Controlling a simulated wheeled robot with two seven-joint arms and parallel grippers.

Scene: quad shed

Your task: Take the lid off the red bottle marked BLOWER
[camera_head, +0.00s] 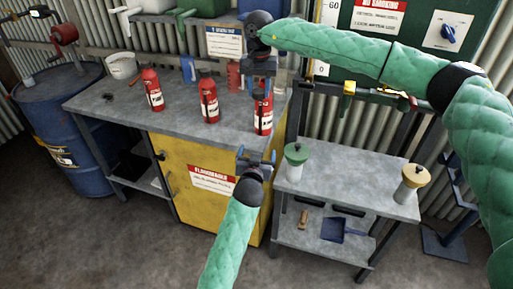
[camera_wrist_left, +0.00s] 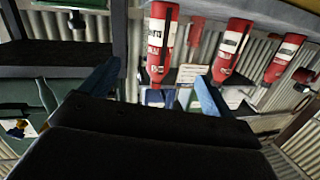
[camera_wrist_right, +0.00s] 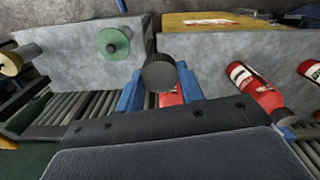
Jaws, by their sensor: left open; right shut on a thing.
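Three red bottles with white labels stand upright on the grey bench: a left one (camera_head: 153,90), a middle one (camera_head: 209,100) and a right one (camera_head: 263,113). The lettering is too small to read, so I cannot tell which is marked BLOWER. My right gripper (camera_head: 262,72) is directly over the right bottle. In the right wrist view its fingers are shut on a dark round lid (camera_wrist_right: 158,73), with red bottle showing behind it; I cannot tell if the lid is apart from the bottle. My left gripper (camera_head: 256,160) is open and empty, in front of the bench edge below the right bottle.
A lower grey bench (camera_head: 345,178) at the right holds a green-lidded jar (camera_head: 295,162) and a yellow-lidded jar (camera_head: 411,184). A yellow cabinet (camera_head: 185,165) is under the main bench. A blue drum (camera_head: 62,125) and a white bucket (camera_head: 121,66) are at the left.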

